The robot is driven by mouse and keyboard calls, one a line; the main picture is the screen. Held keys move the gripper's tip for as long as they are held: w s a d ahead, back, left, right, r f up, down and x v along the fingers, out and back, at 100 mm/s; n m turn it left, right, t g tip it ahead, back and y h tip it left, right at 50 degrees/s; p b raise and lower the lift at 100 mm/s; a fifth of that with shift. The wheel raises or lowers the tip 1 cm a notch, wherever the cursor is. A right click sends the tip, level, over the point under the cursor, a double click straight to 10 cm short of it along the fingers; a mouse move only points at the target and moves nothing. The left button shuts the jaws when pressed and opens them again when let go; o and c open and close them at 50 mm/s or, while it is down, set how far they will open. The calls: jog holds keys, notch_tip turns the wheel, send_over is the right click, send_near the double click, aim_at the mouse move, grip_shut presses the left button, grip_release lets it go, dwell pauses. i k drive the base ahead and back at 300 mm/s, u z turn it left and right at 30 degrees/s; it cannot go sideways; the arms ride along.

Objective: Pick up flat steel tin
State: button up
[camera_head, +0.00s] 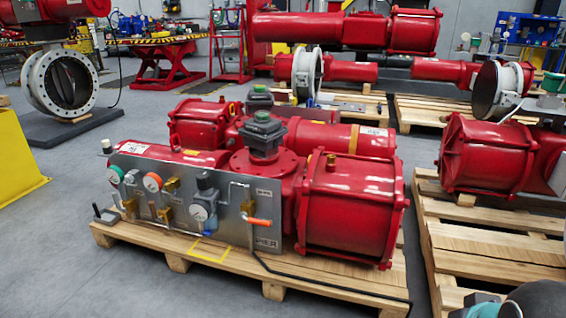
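I cannot make out a flat steel tin for certain in the head view. A small dark grey flat item (106,215) with a short upright part lies at the left end of the wooden pallet (232,272). It is too small to tell what it is. A yellow square outline (209,251) is marked on the pallet's front edge and looks empty. Part of my arm shows in the bottom right corner; my gripper is not in view.
A red valve actuator (350,205) with a steel gauge panel (190,200) fills most of the pallet. A black cable (300,280) runs along its front. Another pallet (480,245) with a red actuator stands at right. Grey floor at lower left is clear.

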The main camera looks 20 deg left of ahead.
aim_at(107, 217)
jog(key=u, duration=2)
